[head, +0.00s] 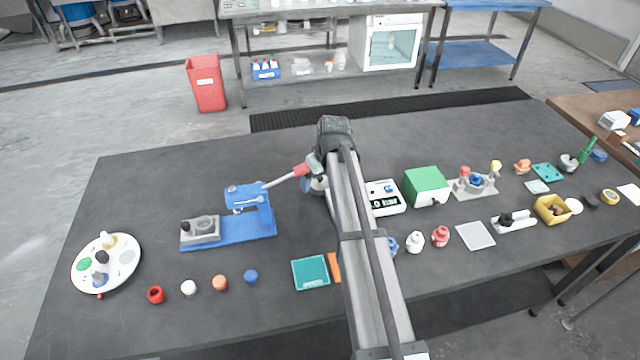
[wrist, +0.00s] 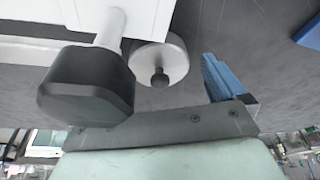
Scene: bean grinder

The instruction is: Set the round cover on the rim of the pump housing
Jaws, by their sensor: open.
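My gripper (head: 312,176) is over the middle of the table, beside the blue press's red-ended lever. In the wrist view, a blue finger (wrist: 222,80) shows at right; the other finger is hard to make out. A round silver disc with a black knob (wrist: 160,68), which looks like the round cover, lies beyond the gripper. A silver round thing (head: 320,185) partly hidden by my arm in the head view may be the same piece. A grey unit with a blue round centre (head: 476,182) at right may be the pump housing; its rim is too small to see clearly.
The blue press (head: 250,212) is left of the gripper. A white scale (head: 384,198) and a green box (head: 426,186) are at right. The table's back left is clear.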

